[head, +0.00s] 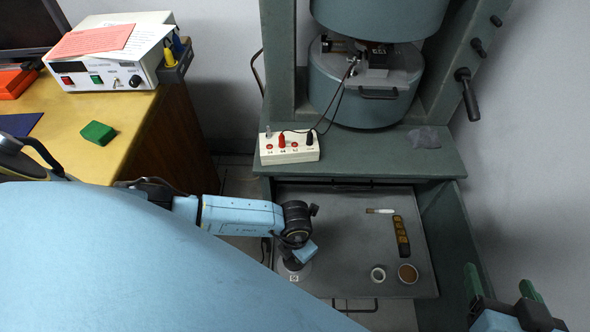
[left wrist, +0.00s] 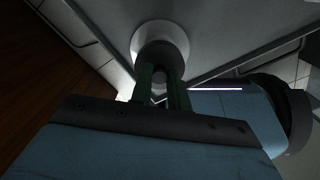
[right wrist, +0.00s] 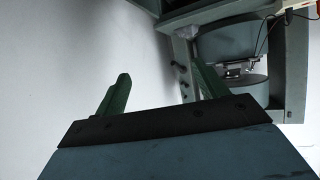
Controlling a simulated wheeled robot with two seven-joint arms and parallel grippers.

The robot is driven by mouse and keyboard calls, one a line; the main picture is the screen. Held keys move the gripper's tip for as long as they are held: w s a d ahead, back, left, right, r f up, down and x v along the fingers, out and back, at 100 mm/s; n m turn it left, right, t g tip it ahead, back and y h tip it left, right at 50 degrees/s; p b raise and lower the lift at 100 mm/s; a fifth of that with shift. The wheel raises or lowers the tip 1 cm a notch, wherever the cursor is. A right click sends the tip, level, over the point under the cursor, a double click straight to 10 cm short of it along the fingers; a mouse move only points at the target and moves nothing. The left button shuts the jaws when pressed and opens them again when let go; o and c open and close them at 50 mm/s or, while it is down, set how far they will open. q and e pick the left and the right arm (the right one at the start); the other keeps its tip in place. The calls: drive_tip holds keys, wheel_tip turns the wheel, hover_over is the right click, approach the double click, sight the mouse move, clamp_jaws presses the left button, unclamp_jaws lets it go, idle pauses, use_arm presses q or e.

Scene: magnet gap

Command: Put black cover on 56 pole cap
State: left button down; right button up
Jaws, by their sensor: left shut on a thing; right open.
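My left gripper (left wrist: 163,82) is shut on a dark round piece, apparently the black cover (left wrist: 158,55). In the left wrist view the piece sits in front of a pale round disc, probably the pole cap (left wrist: 176,34). In the head view the pale disc (head: 304,271) lies at the tray's left side, with a small label whose number I cannot read. The dark piece is over the disc, largely hidden by my left wrist; I cannot tell whether they touch. My right gripper (head: 501,284) is open and empty at the lower right, also seen in the right wrist view (right wrist: 155,88).
The grey tray (head: 345,230) also holds a white ring (head: 378,274), a brown-filled round dish (head: 407,273), a dark strip (head: 401,236) and a brush (head: 380,211). A white socket box (head: 289,149) stands on the ledge below the large magnet (head: 360,92). The tray's middle is clear.

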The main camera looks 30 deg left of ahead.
use_arm(q)
drive_tip(key=shift+f+b, duration=0.4)
drive_tip(key=shift+f, duration=0.2)
drive_tip(key=shift+f+b, duration=0.35)
drive_tip(key=shift+f, duration=0.05)
drive_tip(key=shift+f+b, duration=0.35)
drive_tip(key=shift+f, duration=0.4)
use_arm(e)
wheel_tip(320, 180, up, 11)
drive_tip(key=w+a+t+y, duration=0.1)
drive_tip(key=a+t+y, duration=0.1)
drive_tip(key=t, duration=0.5)
drive_tip(key=shift+w+a+f+y, duration=0.15)
drive_tip(key=shift+w+a+y, duration=0.15)
drive_tip(key=shift+w+y, duration=0.1)
use_arm(q)
drive_tip(key=shift+f+b, duration=0.2)
drive_tip(key=shift+b, duration=0.15)
use_arm(e)
drive_tip(key=shift+f, duration=0.1)
use_arm(q)
drive_tip(key=c, duration=1.3)
unclamp_jaws()
drive_tip(key=shift+o, duration=0.2)
drive_tip(key=shift+c, duration=0.4)
